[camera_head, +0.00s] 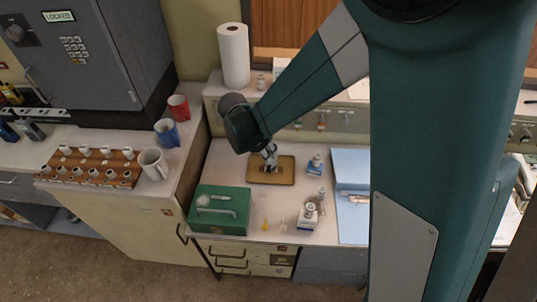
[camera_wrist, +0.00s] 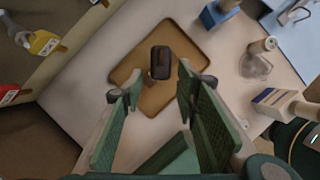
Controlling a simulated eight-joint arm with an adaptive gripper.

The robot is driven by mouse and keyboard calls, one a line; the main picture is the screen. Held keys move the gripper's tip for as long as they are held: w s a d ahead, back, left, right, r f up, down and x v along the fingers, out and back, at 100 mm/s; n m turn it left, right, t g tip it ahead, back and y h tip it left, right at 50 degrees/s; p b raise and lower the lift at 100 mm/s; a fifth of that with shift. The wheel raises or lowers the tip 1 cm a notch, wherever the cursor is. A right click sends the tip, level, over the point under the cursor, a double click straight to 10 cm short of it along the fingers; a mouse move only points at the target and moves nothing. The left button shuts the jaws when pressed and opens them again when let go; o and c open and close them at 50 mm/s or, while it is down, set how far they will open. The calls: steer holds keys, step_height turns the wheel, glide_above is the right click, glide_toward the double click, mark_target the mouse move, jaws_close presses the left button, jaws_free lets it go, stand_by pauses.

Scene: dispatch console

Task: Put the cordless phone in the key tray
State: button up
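The key tray appears to be the shallow brown tray (camera_head: 286,179) on the white counter; it fills the upper middle of the wrist view (camera_wrist: 190,35). A small dark block with rounded corners (camera_wrist: 160,63), probably the cordless phone, is over or in the tray, just beyond my fingertips. Whether it stands or lies there is hard to tell. My gripper (camera_head: 269,158) is above the tray, pointing down. In the wrist view my gripper (camera_wrist: 160,90) has its fingers spread wide, with a clear gap between them and nothing gripped.
A green box with a handle (camera_head: 220,211) stands front left of the tray. A blue-and-white bottle or box (camera_head: 308,217), a small blue item (camera_head: 315,164) and a light blue folder (camera_head: 352,168) lie to the right. Mugs (camera_head: 153,163) stand on the left counter.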

steer(key=shift+v, duration=2.05)
steer(key=shift+d, duration=0.1)
steer(key=s+d+r+m+t+y, duration=0.1)
steer(key=s+d+r+m, duration=0.3)
steer(key=d+r+m, duration=0.4)
steer(key=s+d+r+m+y, duration=0.1)
steer(key=s+d+r+m, duration=0.2)
steer(key=d+r+m, duration=0.45)
steer(key=s+d+r+m+t+y, duration=0.1)
steer(key=s+d+r+m+t, duration=0.2)
steer(key=s+d+m, duration=0.8)
steer(key=shift+s+d+r, duration=0.45)
steer(key=shift+s+d, duration=0.8)
steer(key=shift+s, duration=0.25)
steer(key=shift+m, duration=0.25)
